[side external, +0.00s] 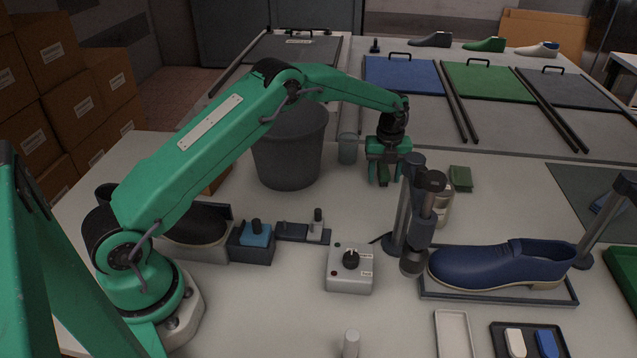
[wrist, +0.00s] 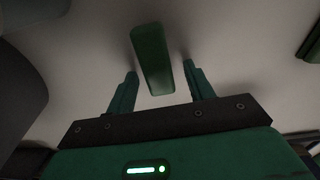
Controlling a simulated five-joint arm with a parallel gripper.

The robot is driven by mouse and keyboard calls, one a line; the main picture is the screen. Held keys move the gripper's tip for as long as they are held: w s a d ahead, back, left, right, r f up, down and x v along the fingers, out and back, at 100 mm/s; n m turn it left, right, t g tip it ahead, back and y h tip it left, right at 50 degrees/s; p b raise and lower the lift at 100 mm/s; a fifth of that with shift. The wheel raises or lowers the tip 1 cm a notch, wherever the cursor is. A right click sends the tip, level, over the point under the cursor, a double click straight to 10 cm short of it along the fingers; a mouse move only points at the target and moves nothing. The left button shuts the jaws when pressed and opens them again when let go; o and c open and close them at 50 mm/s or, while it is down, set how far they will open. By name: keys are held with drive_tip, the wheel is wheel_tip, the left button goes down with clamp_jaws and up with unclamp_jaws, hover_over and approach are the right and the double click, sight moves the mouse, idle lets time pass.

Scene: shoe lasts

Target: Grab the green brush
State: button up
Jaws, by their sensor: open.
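The green brush (wrist: 153,52) shows in the wrist view as a long green block. It lies on the pale table, lengthwise between and beyond my fingertips, with a gap on each side. My gripper (wrist: 158,71) is open, with one finger left and one right of the brush's near end. In the side external view my gripper (side external: 386,176) points down over the table, behind the press stand. There a dark green bit of the brush (side external: 384,181) shows between the fingers; the rest of it is hidden. I cannot tell how high the fingertips are above the table.
A grey bin (side external: 288,150) and a small grey cup (side external: 347,149) stand left of my gripper. A folded green cloth (side external: 460,178) lies to the right. The press stand (side external: 418,220), a blue shoe (side external: 500,263) and a control box (side external: 350,270) are in front.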

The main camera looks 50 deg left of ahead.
sight(385, 173)
idle(0.4)
drive_tip(key=c, duration=1.1)
drive_tip(key=shift+r, duration=0.15)
drive_tip(key=shift+r, duration=0.5)
wheel_tip(385, 173, up, 3)
drive_tip(key=shift+d+r, duration=0.1)
drive_tip(key=s+d+r, duration=0.2)
drive_tip(key=d, duration=0.1)
drive_tip(key=s+d+r, duration=0.1)
drive_tip(key=d+r, duration=0.1)
drive_tip(key=d, duration=0.1)
drive_tip(key=s+d+r, duration=0.2)
drive_tip(key=d, duration=0.2)
drive_tip(key=shift+s+r, duration=0.25)
drive_tip(key=shift+s, duration=0.05)
